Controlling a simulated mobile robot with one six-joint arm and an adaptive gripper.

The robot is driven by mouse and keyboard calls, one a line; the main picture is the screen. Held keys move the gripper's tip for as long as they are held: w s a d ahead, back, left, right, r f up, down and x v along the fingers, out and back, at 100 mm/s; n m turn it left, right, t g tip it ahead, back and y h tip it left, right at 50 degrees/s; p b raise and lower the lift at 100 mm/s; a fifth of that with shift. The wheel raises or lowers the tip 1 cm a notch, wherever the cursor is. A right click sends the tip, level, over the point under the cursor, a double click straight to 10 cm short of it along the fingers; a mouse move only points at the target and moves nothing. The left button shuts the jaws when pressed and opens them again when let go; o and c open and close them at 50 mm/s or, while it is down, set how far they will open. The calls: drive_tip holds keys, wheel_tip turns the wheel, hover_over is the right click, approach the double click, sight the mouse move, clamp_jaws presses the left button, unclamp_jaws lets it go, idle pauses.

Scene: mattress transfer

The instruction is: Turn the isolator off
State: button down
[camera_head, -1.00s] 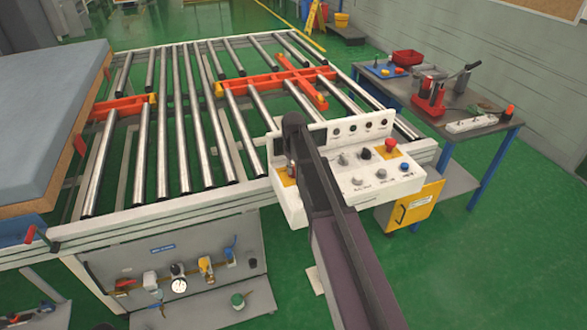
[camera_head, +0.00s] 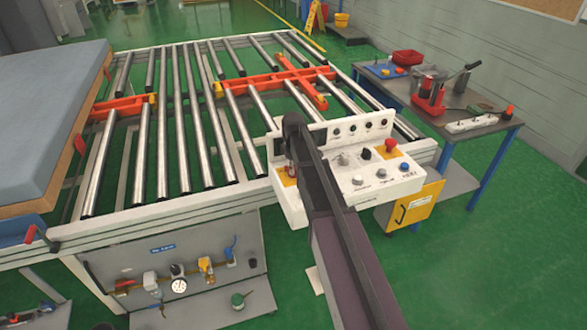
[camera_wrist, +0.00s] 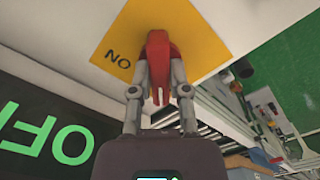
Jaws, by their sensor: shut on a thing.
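The isolator's red handle (camera_wrist: 158,58) stands on a yellow plate (camera_wrist: 195,30) in the wrist view. The letters "ON" show upside down on the plate, left of the handle. My gripper (camera_wrist: 160,72) is shut on the red handle, one finger on each side of it. In the head view, my gripper (camera_head: 291,168) reaches down to the left end of the white control panel (camera_head: 345,135), where the yellow plate (camera_head: 285,180) partly shows. My arm hides much of this spot there.
The panel also carries a red stop button (camera_head: 390,146) and several knobs. A dark surface with green, upside-down, cut-off lettering (camera_wrist: 45,140) is left in the wrist view. The roller conveyor (camera_head: 185,190) is behind; a tool table (camera_head: 470,140) is right.

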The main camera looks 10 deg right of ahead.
drive_tip(key=c, duration=0.6)
unclamp_jaws()
drive_tip(key=shift+m, duration=0.5)
drive_tip(key=m, duration=0.8)
wheel_tip(320, 180, up, 14)
drive_tip(key=p, duration=1.4)
drive_tip(key=s+a+f+b, duration=0.1)
drive_tip(key=s+f+b, duration=0.2)
drive_tip(key=s, duration=0.9)
drive_tip(key=s+a+f+m+b, duration=0.1)
drive_tip(key=s+f+b, duration=0.3)
drive_tip(key=s, duration=0.9)
drive_tip(key=shift+m, duration=0.3)
